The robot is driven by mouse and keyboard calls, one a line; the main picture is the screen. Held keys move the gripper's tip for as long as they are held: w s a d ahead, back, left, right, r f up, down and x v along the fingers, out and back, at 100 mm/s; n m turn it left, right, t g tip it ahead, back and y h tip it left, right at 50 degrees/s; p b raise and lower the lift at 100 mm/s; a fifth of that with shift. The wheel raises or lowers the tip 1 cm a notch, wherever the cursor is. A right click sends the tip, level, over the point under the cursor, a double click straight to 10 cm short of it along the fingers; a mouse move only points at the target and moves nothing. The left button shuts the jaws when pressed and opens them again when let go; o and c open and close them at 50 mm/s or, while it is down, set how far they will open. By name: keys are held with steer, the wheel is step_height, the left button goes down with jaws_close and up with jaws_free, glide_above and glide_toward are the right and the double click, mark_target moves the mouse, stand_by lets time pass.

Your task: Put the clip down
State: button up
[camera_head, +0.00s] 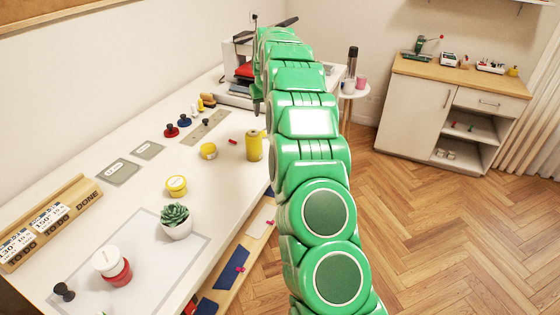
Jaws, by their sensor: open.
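A small red piece (233,141) lies on the white worktable (130,195), just left of a yellow spool; it may be the clip, but it is too small to be sure. Small pink-red pieces that look like clips lie on the lower shelf, one of them (240,268) near the front. My green arm reaches away over the table's right edge. My gripper (257,103) shows only in part at the arm's far end, pointing down, open, with no object visible in it. It is beyond the red piece, and the arm hides much of it.
A yellow spool (254,146) stands beside my arm. Yellow tins (176,186), a potted succulent (175,220), a red-and-white jar (112,266) and a wooden label rack (45,222) occupy the table. A press (240,85) stands at the back. A cabinet (440,110) is at right; the floor between is clear.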

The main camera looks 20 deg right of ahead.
steer(key=s+a+r+g, duration=0.1)
steer(key=s+a+r, duration=0.3)
steer(key=s, duration=0.6)
steer(key=s+a+r+g, duration=0.1)
steer(key=s+a+r, duration=0.25)
steer(key=s, duration=0.55)
steer(key=s+a+r, duration=0.3)
steer(key=s+a, duration=0.1)
steer(key=s, duration=0.6)
steer(key=s+a+f+g, duration=0.1)
steer(key=s+f, duration=0.1)
steer(key=s, duration=1.6)
steer(key=s+a+f+g, duration=0.1)
steer(key=s+f+g, duration=0.1)
steer(key=s, duration=1.6)
steer(key=shift+s, duration=0.4)
